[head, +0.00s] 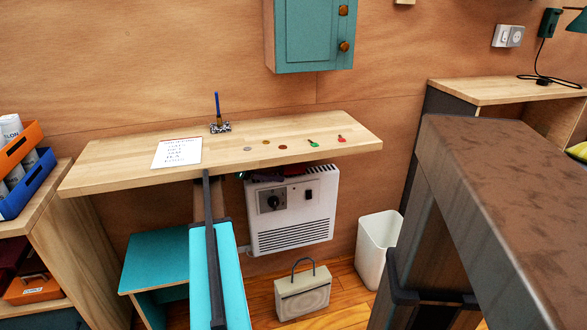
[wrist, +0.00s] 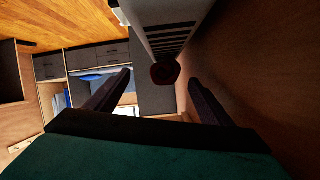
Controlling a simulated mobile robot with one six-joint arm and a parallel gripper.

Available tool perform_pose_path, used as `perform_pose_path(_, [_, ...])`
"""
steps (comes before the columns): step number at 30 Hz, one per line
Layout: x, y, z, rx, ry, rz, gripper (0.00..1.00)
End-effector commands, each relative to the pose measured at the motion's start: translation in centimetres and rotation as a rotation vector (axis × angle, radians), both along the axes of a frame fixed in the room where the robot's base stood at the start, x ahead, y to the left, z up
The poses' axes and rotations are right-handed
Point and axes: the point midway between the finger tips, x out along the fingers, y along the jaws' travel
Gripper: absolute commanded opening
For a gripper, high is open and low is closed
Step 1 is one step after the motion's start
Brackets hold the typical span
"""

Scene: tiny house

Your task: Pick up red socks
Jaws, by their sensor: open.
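A small dark red bundle (wrist: 165,74), which looks like the red socks, shows in the wrist view at the end of the white heater. In the head view dark red cloth (head: 294,170) lies on top of the heater (head: 292,208), under the desk and partly hidden by its edge. My gripper (wrist: 158,78) is open, and its two dark fingers stand on either side of the red bundle in the picture. The bundle appears ahead of the fingertips, and I cannot tell the exact gap. Nothing is held.
The wooden desk (head: 330,135) overhangs the heater closely, with paper (head: 177,153), coins and keys on it. A speaker-like box (head: 303,293) and a white bin (head: 376,245) stand on the floor below. A teal seat (head: 160,258) is at the left.

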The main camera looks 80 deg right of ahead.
Motion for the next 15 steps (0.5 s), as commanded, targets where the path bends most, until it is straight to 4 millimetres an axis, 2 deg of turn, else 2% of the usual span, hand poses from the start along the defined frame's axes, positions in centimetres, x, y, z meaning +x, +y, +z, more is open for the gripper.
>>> perform_pose_path(6, [-1.6, -0.8, 0.1, 0.0, 0.0, 0.0, 0.75])
perform_pose_path(15, [-1.7, -0.8, 0.0, 0.0, 0.0, 0.001, 0.75])
